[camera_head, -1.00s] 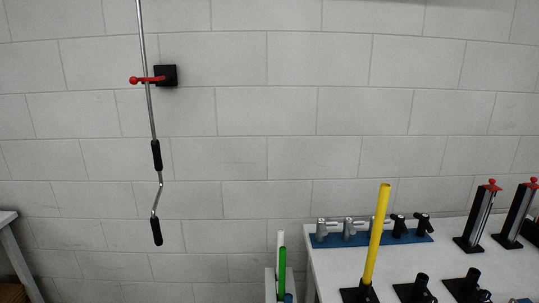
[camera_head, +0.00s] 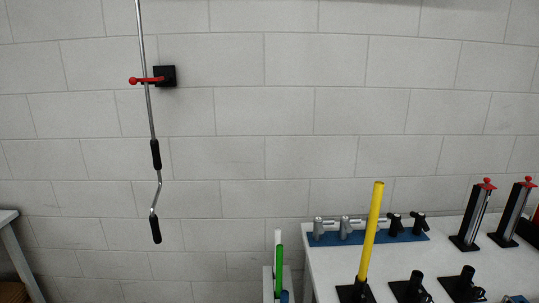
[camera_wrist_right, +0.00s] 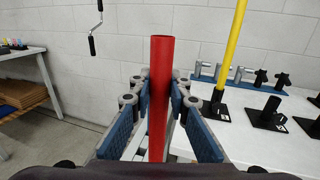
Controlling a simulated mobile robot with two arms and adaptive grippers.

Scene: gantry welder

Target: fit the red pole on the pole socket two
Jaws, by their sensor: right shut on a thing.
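In the right wrist view the red pole (camera_wrist_right: 160,85) stands upright between the fingers of my right gripper (camera_wrist_right: 160,100), which is shut on it. Its lower end is hidden. Black pole sockets stand on the white table to the right. One socket holds the yellow pole (camera_head: 371,235); an empty black socket (camera_head: 412,288) is to its right, and another empty socket (camera_head: 463,285) is further right. The empty socket beside the yellow pole also shows in the right wrist view (camera_wrist_right: 268,116), apart from the red pole. My left gripper is not in view.
A blue rack with grey and black fittings (camera_head: 365,236) lies at the table's back. Black stands with red knobs (camera_head: 475,215) are at the right. A green pole (camera_head: 280,272) stands left of the table. A crank rod (camera_head: 150,110) hangs by the wall.

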